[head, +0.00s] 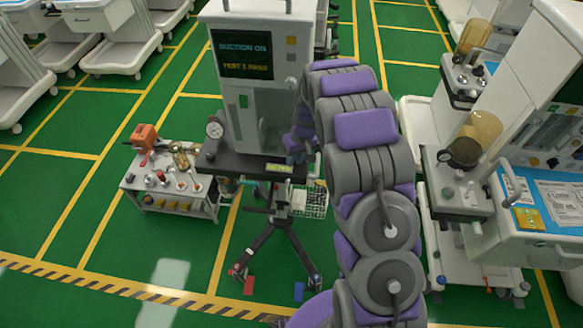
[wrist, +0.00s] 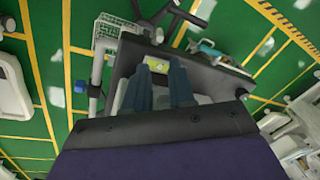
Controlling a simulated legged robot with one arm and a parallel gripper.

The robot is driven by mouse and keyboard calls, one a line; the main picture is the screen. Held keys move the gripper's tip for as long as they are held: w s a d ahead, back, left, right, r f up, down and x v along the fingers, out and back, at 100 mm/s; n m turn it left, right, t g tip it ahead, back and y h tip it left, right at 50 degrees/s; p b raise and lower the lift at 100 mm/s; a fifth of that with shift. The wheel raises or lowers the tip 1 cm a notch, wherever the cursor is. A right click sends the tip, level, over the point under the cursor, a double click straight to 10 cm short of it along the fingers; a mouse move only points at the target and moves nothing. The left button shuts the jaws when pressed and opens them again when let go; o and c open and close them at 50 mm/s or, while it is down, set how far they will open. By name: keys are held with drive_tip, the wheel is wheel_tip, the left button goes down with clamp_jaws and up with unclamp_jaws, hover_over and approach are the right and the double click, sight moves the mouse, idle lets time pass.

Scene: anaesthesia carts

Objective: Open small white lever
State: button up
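A white machine (head: 262,85) with a dark screen reading "SUCTION ON" stands upright on a dark shelf (head: 225,165) in the head view. A small pale part (head: 243,101) shows on its front below the screen; I cannot tell if this is the small white lever. My gripper (head: 293,152) is at the machine's lower right side, largely hidden by my purple and grey arm. In the wrist view my gripper (wrist: 160,70) has two blue-grey fingers with a gap between them and nothing visible held. The fingers are over the dark shelf (wrist: 205,75), near a yellow-green label (wrist: 152,64).
A low cart (head: 170,190) with small instruments stands left of the machine. A wire basket (head: 313,200) hangs below the shelf on the right. Another large machine (head: 545,190) stands at the right. Green floor (head: 90,225) is clear at the front left.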

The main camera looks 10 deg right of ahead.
drive_tip(key=shift+d+r, duration=0.2)
drive_tip(key=shift+r, duration=0.75)
drive_tip(key=shift+d+r, duration=0.15)
drive_tip(key=shift+r, duration=0.75)
drive_tip(key=shift+s, duration=0.1)
drive_tip(key=s+r+m+g+h+b, duration=0.1)
drive_tip(key=s+r+b, duration=0.1)
drive_tip(key=s+r, duration=0.7)
drive_tip(key=s+r+m+b, duration=0.1)
drive_tip(key=s+r, duration=0.3)
drive_tip(key=s, duration=0.8)
drive_tip(key=s+r+m+g+h+b, duration=0.1)
drive_tip(key=s+b, duration=0.1)
drive_tip(key=s, duration=1.9)
drive_tip(key=shift+s+d, duration=0.2)
drive_tip(key=shift+s, duration=0.2)
